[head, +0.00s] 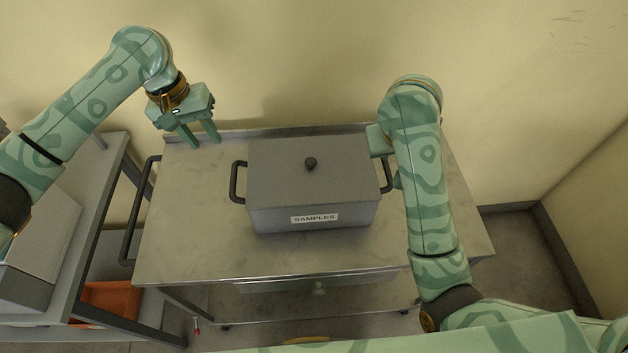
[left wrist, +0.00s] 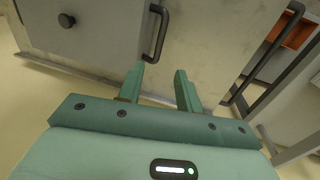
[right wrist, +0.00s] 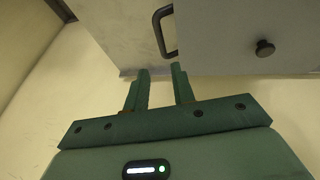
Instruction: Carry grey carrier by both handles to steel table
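The grey carrier (head: 312,172) is a closed box with a black lid knob and a "SAMPLES" label, standing on the steel table (head: 190,235). Its left handle (head: 238,182) and right handle (head: 387,175) are dark loops. My left gripper (head: 205,140) is open and empty, above the table's back left, apart from the left handle; the left wrist view shows that handle (left wrist: 155,32) ahead of the fingers. My right gripper is mostly hidden behind its arm in the head view. In the right wrist view it (right wrist: 156,72) is open, with the right handle (right wrist: 163,30) just beyond its fingertips.
A grey-framed bench (head: 100,200) with a box on it and an orange bin (head: 108,298) below stands at the left. The table has a side push bar (head: 138,210) and a low back rim against the wall. The tabletop around the carrier is clear.

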